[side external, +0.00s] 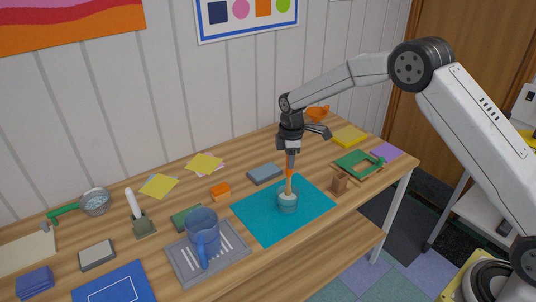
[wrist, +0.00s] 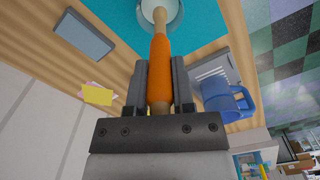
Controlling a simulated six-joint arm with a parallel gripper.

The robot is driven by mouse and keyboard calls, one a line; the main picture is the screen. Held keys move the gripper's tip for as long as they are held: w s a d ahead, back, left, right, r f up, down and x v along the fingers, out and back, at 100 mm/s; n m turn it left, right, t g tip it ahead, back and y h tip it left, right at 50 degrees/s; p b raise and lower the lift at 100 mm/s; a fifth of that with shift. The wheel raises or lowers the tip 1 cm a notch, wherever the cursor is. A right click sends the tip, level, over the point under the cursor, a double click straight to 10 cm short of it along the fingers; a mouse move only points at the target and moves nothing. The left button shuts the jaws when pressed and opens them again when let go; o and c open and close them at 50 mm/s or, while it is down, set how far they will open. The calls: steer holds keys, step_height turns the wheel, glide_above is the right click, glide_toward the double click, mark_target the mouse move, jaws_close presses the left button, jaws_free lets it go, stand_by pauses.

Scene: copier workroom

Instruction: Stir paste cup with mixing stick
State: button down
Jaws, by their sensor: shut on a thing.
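My gripper (side external: 290,162) is shut on the mixing stick (side external: 289,186), which has an orange grip and a pale wooden shaft. In the wrist view the orange part of the mixing stick (wrist: 159,65) sits between the two dark fingers of my gripper (wrist: 159,85). The paste cup (side external: 287,204) is a small teal, see-through cup with pale paste, standing on a teal mat (side external: 262,222). The stick is nearly upright and its lower end is inside the cup. The stick's tip is hidden in the paste. The cup's rim also shows at the top of the wrist view (wrist: 178,20).
A blue mug (side external: 202,232) stands on a grey tray (side external: 178,262) left of the mat. A grey-blue block (side external: 265,174) lies behind the mat, and a small brown wooden piece (side external: 339,182) stands to its right. A green frame (side external: 358,164) lies farther right. Bare mat surrounds the cup.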

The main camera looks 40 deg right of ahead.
steer(key=shift+r, duration=1.75)
